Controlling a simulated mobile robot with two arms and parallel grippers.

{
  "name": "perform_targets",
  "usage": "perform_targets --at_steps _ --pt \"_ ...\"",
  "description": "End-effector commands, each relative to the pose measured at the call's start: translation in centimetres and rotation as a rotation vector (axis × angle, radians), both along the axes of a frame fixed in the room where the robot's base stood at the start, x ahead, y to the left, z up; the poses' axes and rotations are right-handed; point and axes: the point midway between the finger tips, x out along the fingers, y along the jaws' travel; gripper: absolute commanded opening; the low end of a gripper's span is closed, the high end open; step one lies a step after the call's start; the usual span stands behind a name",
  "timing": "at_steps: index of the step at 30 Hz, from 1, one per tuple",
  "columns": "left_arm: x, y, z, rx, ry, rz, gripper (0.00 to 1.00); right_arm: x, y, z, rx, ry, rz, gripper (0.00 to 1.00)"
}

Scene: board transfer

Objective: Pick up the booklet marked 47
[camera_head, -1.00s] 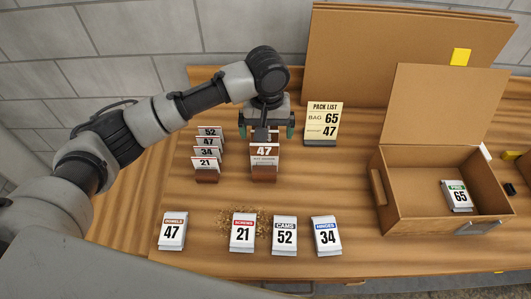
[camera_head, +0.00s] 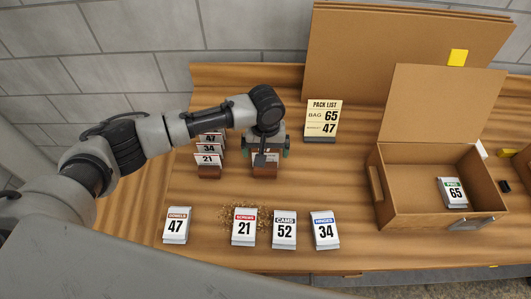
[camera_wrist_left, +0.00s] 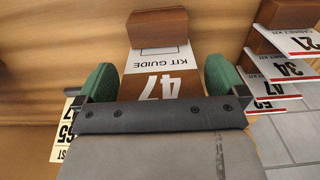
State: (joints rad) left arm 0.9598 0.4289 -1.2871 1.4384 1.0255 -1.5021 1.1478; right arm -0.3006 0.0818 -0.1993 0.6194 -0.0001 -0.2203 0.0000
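The booklet marked 47 (camera_wrist_left: 160,72), white with a brown band and the words KIT GUIDE, stands in a small wooden holder (camera_head: 264,172). My left gripper (camera_head: 266,151) is above and around it and hides most of it in the head view. In the left wrist view, the green fingers of the left gripper (camera_wrist_left: 160,85) are on either side of the booklet, with gaps visible. The gripper is open and not closed on it. The pack list card (camera_head: 322,119) behind to the right reads bag 65 and booklet 47. My right gripper is not in view.
Left of the holder is a row of other booklets (camera_head: 208,160), including 34 and 21. Bags 47 (camera_head: 176,226), 21 (camera_head: 244,227), 52 (camera_head: 284,231) and 34 (camera_head: 325,231) lie in front. An open box (camera_head: 410,205) at right holds bag 65 (camera_head: 453,193).

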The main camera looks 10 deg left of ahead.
Motion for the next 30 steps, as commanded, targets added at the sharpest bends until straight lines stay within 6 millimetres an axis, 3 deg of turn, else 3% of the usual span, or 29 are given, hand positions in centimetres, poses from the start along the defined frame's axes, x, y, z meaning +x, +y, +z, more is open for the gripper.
perform_targets --at_steps 1,9,20,27,30 --pt "0.0 0.0 0.0 0.0 0.0 0.0 0.92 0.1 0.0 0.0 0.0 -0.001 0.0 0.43" --pt "0.0 0.0 0.0 0.0 0.0 0.0 0.55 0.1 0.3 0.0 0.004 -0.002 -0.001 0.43" --pt "0.1 0.0 0.7 -0.001 -0.001 0.0 0.55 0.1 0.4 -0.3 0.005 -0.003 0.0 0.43" --pt "0.1 0.0 3.9 -0.002 -0.005 0.0 0.55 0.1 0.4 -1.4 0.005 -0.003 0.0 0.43" --pt "0.9 -1.9 5.0 -0.004 -0.003 -0.002 0.55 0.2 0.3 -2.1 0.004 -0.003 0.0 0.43"
